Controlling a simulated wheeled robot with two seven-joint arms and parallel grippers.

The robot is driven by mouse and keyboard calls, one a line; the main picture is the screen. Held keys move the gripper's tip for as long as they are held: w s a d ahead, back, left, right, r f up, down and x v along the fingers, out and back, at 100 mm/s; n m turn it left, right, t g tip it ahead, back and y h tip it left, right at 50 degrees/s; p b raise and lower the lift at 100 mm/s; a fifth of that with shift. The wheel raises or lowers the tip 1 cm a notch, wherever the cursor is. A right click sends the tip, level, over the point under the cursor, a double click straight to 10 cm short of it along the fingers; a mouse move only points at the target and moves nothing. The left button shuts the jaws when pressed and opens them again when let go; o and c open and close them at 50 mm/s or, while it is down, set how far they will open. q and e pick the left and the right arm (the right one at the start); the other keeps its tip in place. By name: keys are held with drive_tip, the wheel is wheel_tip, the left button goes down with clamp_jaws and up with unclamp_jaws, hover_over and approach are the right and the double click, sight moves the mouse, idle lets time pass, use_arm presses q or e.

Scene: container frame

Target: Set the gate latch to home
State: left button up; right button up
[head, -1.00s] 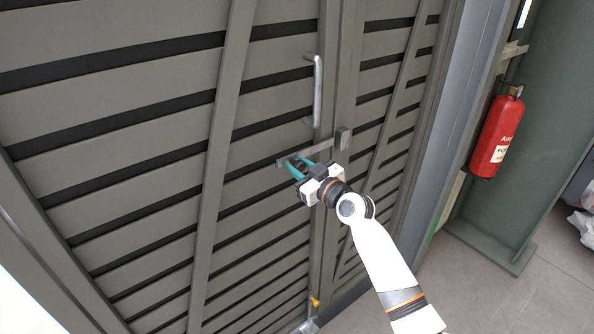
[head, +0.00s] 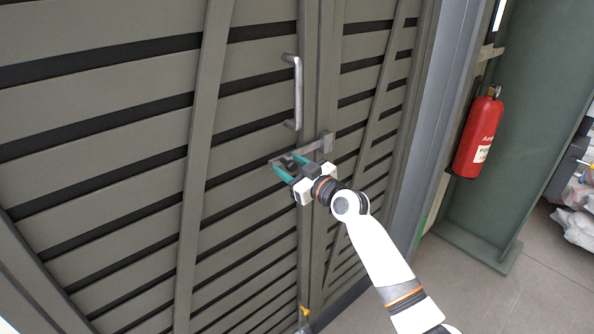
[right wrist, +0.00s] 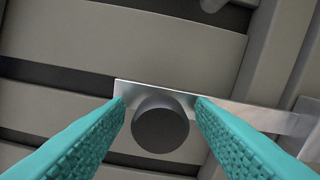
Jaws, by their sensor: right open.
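The gate latch (head: 315,147) is a flat metal bar with a bracket at its right end, fixed across the gate's two leaves below the handle. In the right wrist view the latch bar (right wrist: 258,117) runs to the right, and a dark round knob (right wrist: 160,128) sticks out near its left end. My right gripper (head: 288,165) is at the bar's left end. It is open, with its teal fingers (right wrist: 160,122) on either side of the knob. I cannot tell whether either finger touches it. My left gripper is not in view.
The slatted gate (head: 120,150) fills the left and middle. A vertical handle (head: 297,92) stands just above the latch. A red fire extinguisher (head: 478,137) hangs at the right. A small yellow part (head: 304,312) is low on the gate. Grey floor is free at the lower right.

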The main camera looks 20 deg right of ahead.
drive_tip(key=b+v, duration=0.2)
drive_tip(key=v, duration=1)
drive_tip(key=d+f+m+g+h, duration=0.2)
drive_tip(key=f, duration=1)
drive_tip(key=d+f+m+g+h, duration=0.2)
drive_tip(key=f, duration=1)
drive_tip(key=s+f+g+h, duration=0.1)
drive_tip(key=s+f+g, duration=0.1)
drive_tip(key=s+f, duration=0.5)
drive_tip(key=s+f+g, duration=0.1)
drive_tip(key=s+f, duration=0.1)
drive_tip(key=f, duration=0.8)
drive_tip(key=s+a+f+g+h, duration=0.1)
drive_tip(key=s+a+f+g, duration=0.1)
drive_tip(key=s+f, duration=0.7)
drive_tip(key=s+a+f+g, duration=0.1)
drive_tip(key=s+f+g, duration=0.2)
drive_tip(key=s+f, duration=0.6)
drive_tip(key=s+a+f+g, duration=0.2)
drive_tip(key=s+f, duration=0.1)
drive_tip(key=s, duration=0.8)
drive_tip(key=s+a+f+g, duration=0.2)
drive_tip(key=s+f, duration=0.2)
drive_tip(key=s, duration=0.8)
drive_tip(key=shift+s+a, duration=0.3)
drive_tip(key=shift+a, duration=0.1)
